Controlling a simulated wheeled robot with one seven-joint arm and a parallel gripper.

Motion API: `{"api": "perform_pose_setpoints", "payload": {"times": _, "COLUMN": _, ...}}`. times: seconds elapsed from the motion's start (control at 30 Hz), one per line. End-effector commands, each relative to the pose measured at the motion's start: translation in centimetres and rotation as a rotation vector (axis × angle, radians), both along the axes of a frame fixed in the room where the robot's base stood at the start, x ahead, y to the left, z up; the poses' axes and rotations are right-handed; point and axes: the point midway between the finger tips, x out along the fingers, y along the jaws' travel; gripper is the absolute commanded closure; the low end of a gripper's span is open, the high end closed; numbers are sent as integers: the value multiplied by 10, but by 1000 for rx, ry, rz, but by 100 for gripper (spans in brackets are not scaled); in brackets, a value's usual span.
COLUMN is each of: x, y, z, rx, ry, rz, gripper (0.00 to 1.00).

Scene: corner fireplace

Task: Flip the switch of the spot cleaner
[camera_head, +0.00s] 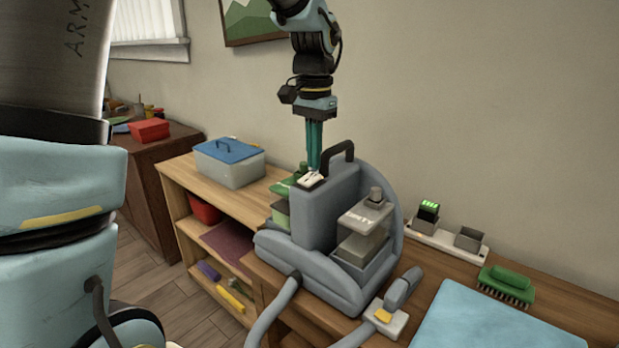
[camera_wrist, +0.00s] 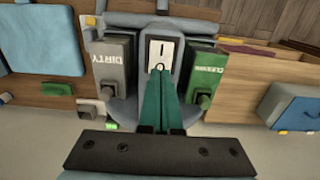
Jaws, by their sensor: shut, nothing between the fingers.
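The grey spot cleaner (camera_head: 323,215) stands on the wooden bench, with a black handle on top, a clear tank (camera_head: 362,232) on its right and a green tank (camera_head: 281,207) on its left. Its white rocker switch (camera_head: 312,180) is on the top face. In the wrist view the switch (camera_wrist: 161,53) shows a line mark and a round mark. My gripper (camera_head: 314,164) points down over the switch with its teal fingers closed together and empty. In the wrist view the fingertips (camera_wrist: 160,72) overlap the round-mark end of the switch; I cannot tell whether they touch it.
The black handle (camera_head: 338,153) rises close beside my fingers. A blue-lidded box (camera_head: 230,164) stands on the shelf at left. A hose nozzle (camera_head: 404,289), a green brush (camera_head: 507,283) and a blue cloth (camera_head: 490,325) lie at right.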

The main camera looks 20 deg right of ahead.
Motion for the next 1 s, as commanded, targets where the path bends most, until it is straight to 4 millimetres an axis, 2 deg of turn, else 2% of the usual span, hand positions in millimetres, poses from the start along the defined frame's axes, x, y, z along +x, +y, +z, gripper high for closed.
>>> {"api": "perform_pose_setpoints", "payload": {"times": 1.0, "x": 0, "y": 0, "z": -10, "rx": 0, "ry": 0, "rz": 0, "gripper": 100}}
